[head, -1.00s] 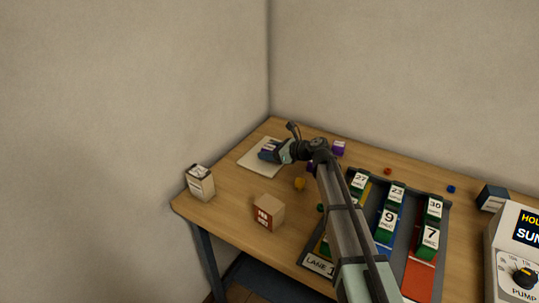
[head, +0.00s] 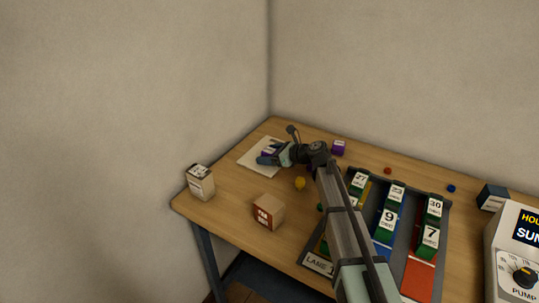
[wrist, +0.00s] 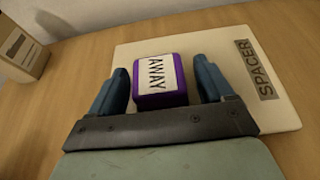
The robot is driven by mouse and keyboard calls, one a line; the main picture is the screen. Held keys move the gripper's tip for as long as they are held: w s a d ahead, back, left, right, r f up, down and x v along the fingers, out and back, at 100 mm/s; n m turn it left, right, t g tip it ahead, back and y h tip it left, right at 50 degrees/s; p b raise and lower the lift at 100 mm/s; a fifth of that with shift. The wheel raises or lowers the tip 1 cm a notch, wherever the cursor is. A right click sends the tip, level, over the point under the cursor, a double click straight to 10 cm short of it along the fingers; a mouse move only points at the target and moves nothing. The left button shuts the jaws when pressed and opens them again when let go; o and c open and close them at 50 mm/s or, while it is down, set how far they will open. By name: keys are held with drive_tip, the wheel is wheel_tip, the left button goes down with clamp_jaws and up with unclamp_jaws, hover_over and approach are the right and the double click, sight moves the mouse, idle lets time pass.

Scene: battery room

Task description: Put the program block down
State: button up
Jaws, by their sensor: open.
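The program block (wrist: 158,80) is purple with a white top label reading AWAY. In the wrist view it sits on a cream pad (wrist: 225,58) marked SPACER. My gripper (wrist: 163,72) is open, its two blue fingers on either side of the block, with a visible gap on the right. In the head view my gripper (head: 266,160) is low over the pad (head: 252,164) at the table's back left, and mostly hides the block (head: 266,153).
A labelled carton (head: 200,183) stands at the table's left edge, and a small house-like box (head: 268,212) near the front. Another purple block (head: 338,148) is behind my arm. A lane tray (head: 408,199) with dated blocks and a pump unit (head: 515,245) are to the right.

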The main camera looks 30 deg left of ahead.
drive_tip(key=shift+r, duration=0.1)
drive_tip(key=shift+d+r, duration=0.15)
drive_tip(key=v, duration=1.1)
drive_tip(key=shift+d+r, duration=0.1)
drive_tip(key=shift+d, duration=0.25)
